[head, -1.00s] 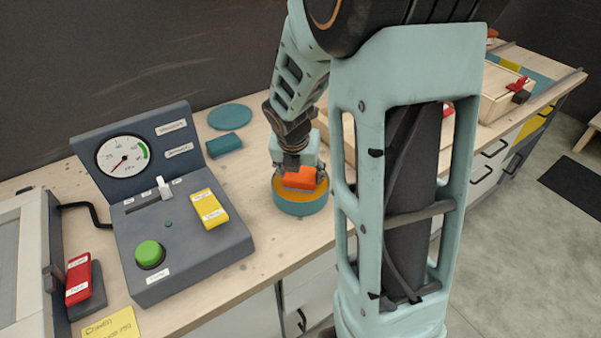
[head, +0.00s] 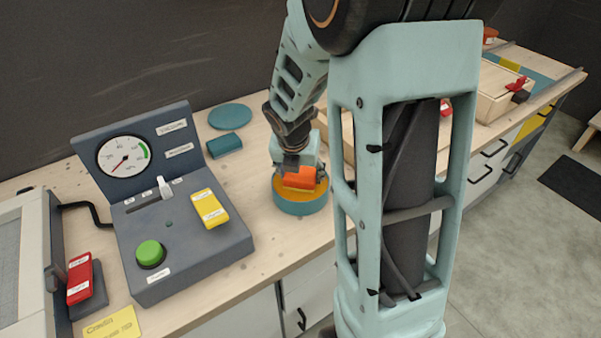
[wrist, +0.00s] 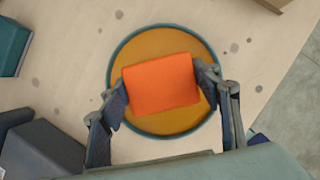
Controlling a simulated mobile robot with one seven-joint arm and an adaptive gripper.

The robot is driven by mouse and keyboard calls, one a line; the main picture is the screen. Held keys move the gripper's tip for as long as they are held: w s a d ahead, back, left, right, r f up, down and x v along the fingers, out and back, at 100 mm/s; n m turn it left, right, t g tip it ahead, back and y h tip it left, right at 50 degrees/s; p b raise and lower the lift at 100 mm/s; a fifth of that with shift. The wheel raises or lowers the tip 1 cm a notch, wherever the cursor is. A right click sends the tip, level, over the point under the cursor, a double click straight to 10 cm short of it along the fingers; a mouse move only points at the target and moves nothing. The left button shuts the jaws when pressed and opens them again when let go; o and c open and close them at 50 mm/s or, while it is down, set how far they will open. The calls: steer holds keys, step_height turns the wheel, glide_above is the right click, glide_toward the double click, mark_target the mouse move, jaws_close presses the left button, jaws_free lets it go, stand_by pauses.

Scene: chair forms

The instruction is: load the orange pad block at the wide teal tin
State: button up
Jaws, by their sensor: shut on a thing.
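The orange pad block (head: 299,178) is between the fingers of my gripper (head: 298,174), over the wide teal tin (head: 300,208). The tin is round, with a teal wall and an orange-yellow inside. In the wrist view my gripper (wrist: 161,92) is shut on the orange block (wrist: 160,83), with a finger on each side of it. The block lies within the outline of the tin's teal rim (wrist: 118,57). I cannot tell whether the block touches the tin's floor.
A grey console (head: 180,235) with a gauge, a green button and a yellow block stands to the left. A teal block (head: 224,145) and a flat teal disc (head: 230,116) lie behind the tin. A wooden box (head: 500,92) stands farther right.

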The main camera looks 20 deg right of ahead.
step_height(320, 180, up, 7)
steer(key=p, duration=0.8)
stand_by(0.8)
